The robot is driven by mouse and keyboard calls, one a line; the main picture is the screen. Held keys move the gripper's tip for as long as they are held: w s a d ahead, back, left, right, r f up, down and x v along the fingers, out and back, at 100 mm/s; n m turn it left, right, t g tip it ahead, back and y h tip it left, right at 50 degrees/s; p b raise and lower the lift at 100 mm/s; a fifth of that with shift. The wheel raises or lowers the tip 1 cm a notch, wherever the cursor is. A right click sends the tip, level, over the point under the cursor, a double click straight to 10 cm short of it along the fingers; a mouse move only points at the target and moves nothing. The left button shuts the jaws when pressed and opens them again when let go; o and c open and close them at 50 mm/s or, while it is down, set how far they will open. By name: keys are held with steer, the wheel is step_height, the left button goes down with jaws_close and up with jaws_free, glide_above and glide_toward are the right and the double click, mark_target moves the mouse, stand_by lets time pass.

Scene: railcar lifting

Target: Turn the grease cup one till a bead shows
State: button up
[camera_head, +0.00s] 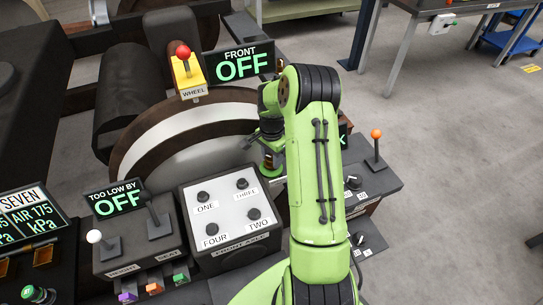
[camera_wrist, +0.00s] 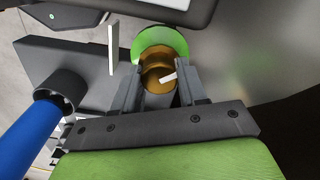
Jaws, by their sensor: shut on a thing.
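A brass-coloured round cup (camera_wrist: 157,80) with a white mark on its side sits between the two fingers of my gripper (camera_wrist: 159,88) in the wrist view. The fingers are shut on it from both sides. A green round collar (camera_wrist: 172,38) shows just beyond the cup. In the head view my gripper (camera_head: 268,150) points down over the green collar (camera_head: 272,172), beside the large wheel, and the arm hides part of this spot. No number label on the cup can be read. I cannot make out a bead of grease.
A white panel (camera_head: 222,217) with knobs marked ONE to FOUR lies left of my gripper. The wheel (camera_head: 180,140) stands behind it. An orange-topped lever (camera_head: 376,148) stands at the right. A blue bar (camera_wrist: 35,140) is close on the left in the wrist view.

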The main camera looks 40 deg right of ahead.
steer(key=shift+m, duration=1.8)
steer(key=o, duration=1.1)
steer(key=shift+c, duration=0.2)
step_height(320, 180, up, 16)
steer(key=p, duration=0.4)
steer(key=shift+f, duration=0.15)
